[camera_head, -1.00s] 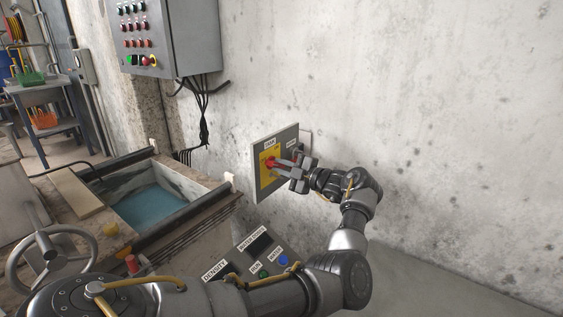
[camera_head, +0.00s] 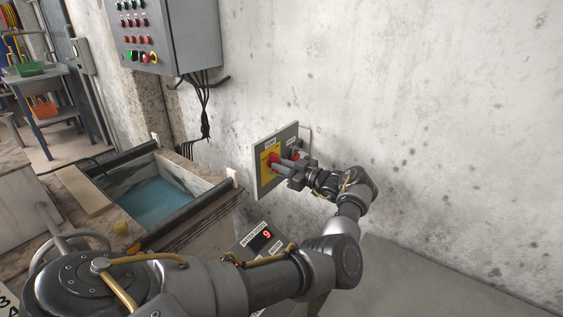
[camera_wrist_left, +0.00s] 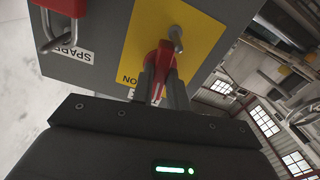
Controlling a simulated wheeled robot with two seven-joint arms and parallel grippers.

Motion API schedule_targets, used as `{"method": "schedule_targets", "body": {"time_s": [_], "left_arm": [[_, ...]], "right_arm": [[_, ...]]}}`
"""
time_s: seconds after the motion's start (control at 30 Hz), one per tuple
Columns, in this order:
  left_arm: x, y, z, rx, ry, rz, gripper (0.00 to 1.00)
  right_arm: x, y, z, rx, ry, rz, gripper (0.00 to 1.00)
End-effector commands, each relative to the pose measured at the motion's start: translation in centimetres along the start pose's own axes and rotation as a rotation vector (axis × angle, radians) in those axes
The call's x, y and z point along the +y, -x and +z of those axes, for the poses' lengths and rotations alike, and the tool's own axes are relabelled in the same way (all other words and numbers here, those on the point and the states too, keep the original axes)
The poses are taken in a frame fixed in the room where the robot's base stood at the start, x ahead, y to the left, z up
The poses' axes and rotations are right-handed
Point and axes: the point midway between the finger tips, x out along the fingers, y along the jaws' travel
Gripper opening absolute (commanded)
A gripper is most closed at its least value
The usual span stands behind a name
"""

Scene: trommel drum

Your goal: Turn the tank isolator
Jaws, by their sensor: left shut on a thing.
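The tank isolator is a grey wall box (camera_head: 264,183) with a yellow plate (camera_head: 266,169) and a red handle (camera_head: 273,160). My left gripper (camera_head: 281,165) is at the box front, shut on the red handle. In the left wrist view the red handle (camera_wrist_left: 160,62) sits between the two fingers (camera_wrist_left: 160,88), against the yellow plate (camera_wrist_left: 190,30). A metal shackle or bolt stands at the plate beside the handle. A second red part with a metal loop (camera_wrist_left: 60,20) is next to a label reading SPARE. My right gripper is not in view.
A grey control cabinet (camera_head: 168,35) with buttons hangs on the wall at upper left. A tank of blue water (camera_head: 160,201) lies left of the isolator. A small console with a red digit display (camera_head: 261,238) is below. The bare wall at right is clear.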

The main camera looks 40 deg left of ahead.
Motion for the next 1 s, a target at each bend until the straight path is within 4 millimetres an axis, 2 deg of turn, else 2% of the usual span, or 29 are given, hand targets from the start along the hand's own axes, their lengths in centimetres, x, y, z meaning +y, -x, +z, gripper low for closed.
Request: {"method": "schedule_targets", "body": {"time_s": [0.4, 0.93, 0.97, 1.0], "left_arm": [[0.0, 0.0, 0.0, -0.001, -0.170, -0.001, 0.00], [-0.1, 0.0, 0.1, -0.001, -0.191, -0.001, 0.00], [-0.1, 0.0, 0.1, -0.001, -0.191, -0.001, 0.18], [-0.1, 0.0, 0.1, -0.001, -0.191, -0.001, 0.23]], "right_arm": [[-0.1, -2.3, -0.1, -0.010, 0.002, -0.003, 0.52], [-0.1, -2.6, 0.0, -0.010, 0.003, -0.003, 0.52], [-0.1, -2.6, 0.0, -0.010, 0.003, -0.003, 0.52], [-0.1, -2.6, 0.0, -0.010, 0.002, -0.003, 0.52]]}}
